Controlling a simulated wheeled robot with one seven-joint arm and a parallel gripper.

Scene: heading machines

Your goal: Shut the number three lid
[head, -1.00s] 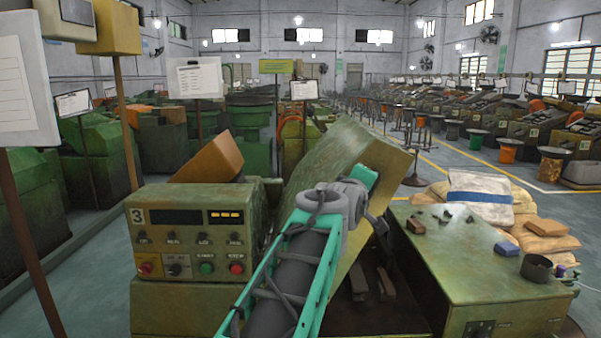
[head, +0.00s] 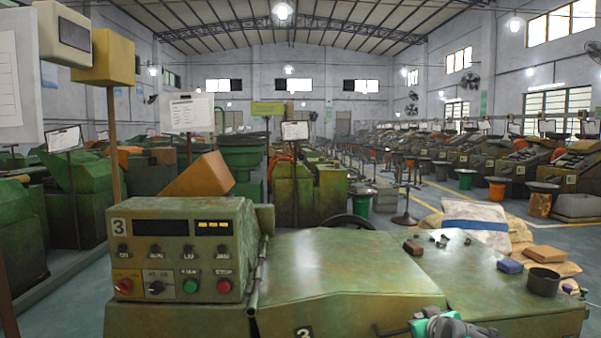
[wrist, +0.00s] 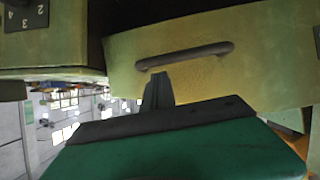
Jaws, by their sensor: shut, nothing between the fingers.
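The number three lid (head: 345,262) is a worn green cover, lying down and roughly level between the control box and the side bench in the head view. A "3" plate (head: 303,332) shows on its front at the bottom edge. In the wrist view, a yellow-green panel (wrist: 215,75) carries a dark bar handle (wrist: 185,54). My gripper (wrist: 157,82) is shut and empty, its fingers close to the handle; I cannot tell whether they touch it. In the head view only part of my arm shows at the bottom right, and the fingertips are hidden.
The control box (head: 183,250), marked 3, stands left of the lid with buttons and a knob. On the right, the bench top (head: 480,275) holds a dark cup (head: 544,282) and small blocks. Sacks (head: 475,222) lie behind it. Other machines fill the hall.

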